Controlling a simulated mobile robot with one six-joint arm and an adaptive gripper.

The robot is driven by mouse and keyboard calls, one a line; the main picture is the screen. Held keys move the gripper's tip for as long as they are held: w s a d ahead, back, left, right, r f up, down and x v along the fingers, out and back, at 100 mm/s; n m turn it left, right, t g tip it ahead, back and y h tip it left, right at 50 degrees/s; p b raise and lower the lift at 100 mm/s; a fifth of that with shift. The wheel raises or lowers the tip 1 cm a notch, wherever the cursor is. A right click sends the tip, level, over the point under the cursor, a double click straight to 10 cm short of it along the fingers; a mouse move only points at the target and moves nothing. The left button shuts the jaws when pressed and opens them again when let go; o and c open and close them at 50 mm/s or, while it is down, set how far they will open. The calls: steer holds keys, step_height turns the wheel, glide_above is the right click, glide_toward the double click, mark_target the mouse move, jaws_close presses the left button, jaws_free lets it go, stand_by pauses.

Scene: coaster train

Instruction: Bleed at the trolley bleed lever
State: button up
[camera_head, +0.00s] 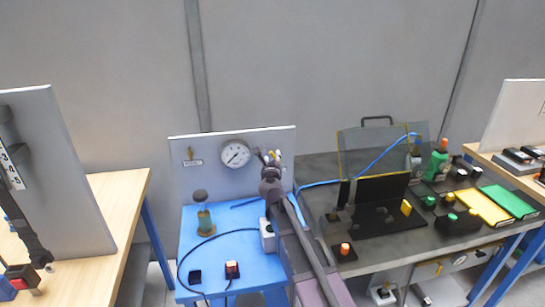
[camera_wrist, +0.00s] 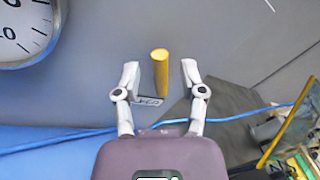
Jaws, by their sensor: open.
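The bleed lever (camera_wrist: 160,72), a short yellow rod, stands out from the grey panel (camera_wrist: 105,60) just above a small white label (camera_wrist: 150,99) in the wrist view. My gripper (camera_wrist: 160,75) is open, with one finger on each side of the lever and a visible gap on both sides. In the head view my gripper (camera_head: 268,156) is in front of the panel (camera_head: 215,175), right of the round gauge (camera_head: 235,153), and mostly hides the lever. The label's text is too small to read surely.
The gauge (camera_wrist: 25,30) is at the wrist view's upper left. A blue trolley top (camera_head: 225,245) carries a brass-and-green fitting (camera_head: 205,222), a red-topped switch (camera_head: 232,270) and a black cable. A dark workbench (camera_head: 375,255) with a clear guard (camera_head: 355,155) stands to the right.

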steer(key=shift+w, duration=0.6)
jaws_close()
steer(key=shift+a+f, duration=0.1)
steer(key=shift+f, duration=0.05)
steer(key=n+b, duration=0.1)
steer(key=f+n+b, duration=0.1)
steer(key=n, duration=0.1)
steer(key=a+n+t+b, duration=0.1)
steer(key=n+b, duration=0.1)
steer(key=shift+s+a+f, duration=0.1)
steer(key=shift+s+f, duration=0.05)
steer(key=shift+f, duration=0.2)
steer(key=shift+a+f+n+t+y+b, duration=0.15)
steer(key=shift+f+n+y+b, duration=0.35)
steer(key=shift+n, duration=0.75)
steer(key=shift+f+n+t+y+b, duration=0.2)
steer(key=shift+n+b, duration=0.5)
steer(key=shift+n, duration=0.5)
steer(key=shift+a+f+n+t+y+b, duration=0.15)
steer(key=shift+f+n+y+b, duration=0.35)
steer(key=shift+n, duration=0.75)
steer(key=shift+r, duration=0.25)
